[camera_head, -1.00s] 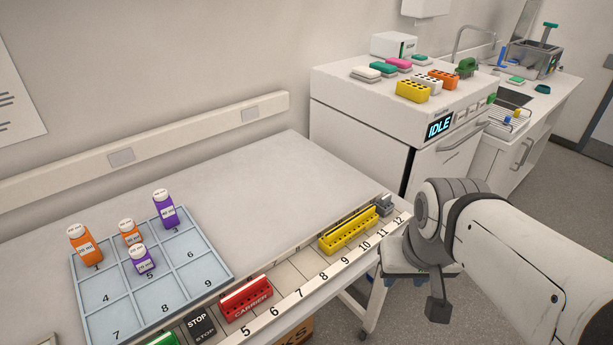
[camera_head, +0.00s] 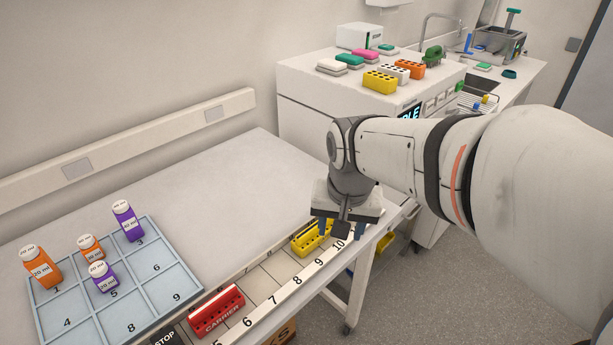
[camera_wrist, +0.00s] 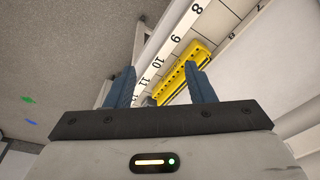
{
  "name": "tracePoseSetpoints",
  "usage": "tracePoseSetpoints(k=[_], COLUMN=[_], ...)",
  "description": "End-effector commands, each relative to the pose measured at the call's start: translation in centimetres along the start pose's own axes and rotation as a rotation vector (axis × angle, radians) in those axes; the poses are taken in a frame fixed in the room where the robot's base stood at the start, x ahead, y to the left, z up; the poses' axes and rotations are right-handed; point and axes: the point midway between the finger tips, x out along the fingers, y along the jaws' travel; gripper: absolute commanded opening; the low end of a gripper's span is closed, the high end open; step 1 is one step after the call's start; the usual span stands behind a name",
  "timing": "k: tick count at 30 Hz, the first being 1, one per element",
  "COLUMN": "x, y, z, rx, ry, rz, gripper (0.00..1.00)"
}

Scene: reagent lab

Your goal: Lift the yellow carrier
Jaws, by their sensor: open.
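The yellow carrier (camera_head: 309,238) is a long block with a row of holes, lying in the numbered strip near marks 9 and 10 at the table's front edge. My gripper (camera_head: 338,228) is above its right end and hides part of it. In the wrist view the carrier (camera_wrist: 183,73) lies beyond the blue fingers, partly behind the right one. My gripper (camera_wrist: 160,88) is open, with nothing between its fingers and apart from the carrier.
A red carrier (camera_head: 218,312) sits in the strip near mark 5. A blue-grey tray (camera_head: 160,293) with orange and purple bottles stands at left. The middle of the tabletop (camera_head: 215,195) is clear. Yellow, white and orange blocks stand on the white cabinet (camera_head: 310,88).

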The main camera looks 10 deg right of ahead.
Motion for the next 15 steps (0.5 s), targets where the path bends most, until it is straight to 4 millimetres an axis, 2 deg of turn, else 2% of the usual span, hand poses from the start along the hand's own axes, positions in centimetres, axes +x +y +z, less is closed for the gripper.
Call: tracePoseSetpoints(k=[1,6,10,15], x=[1.2,4.6,7.2,9.4], y=[-0.6,-2.2,-3.2,-3.9], z=[-1.8,-7.0,-9.8,-11.8], rx=[0.076,0.335,0.491,0.611], ry=[-0.027,-0.089,-0.121,-0.142], rz=[0.010,0.045,0.073,0.098], gripper=[0.49,0.49,0.49,0.49])
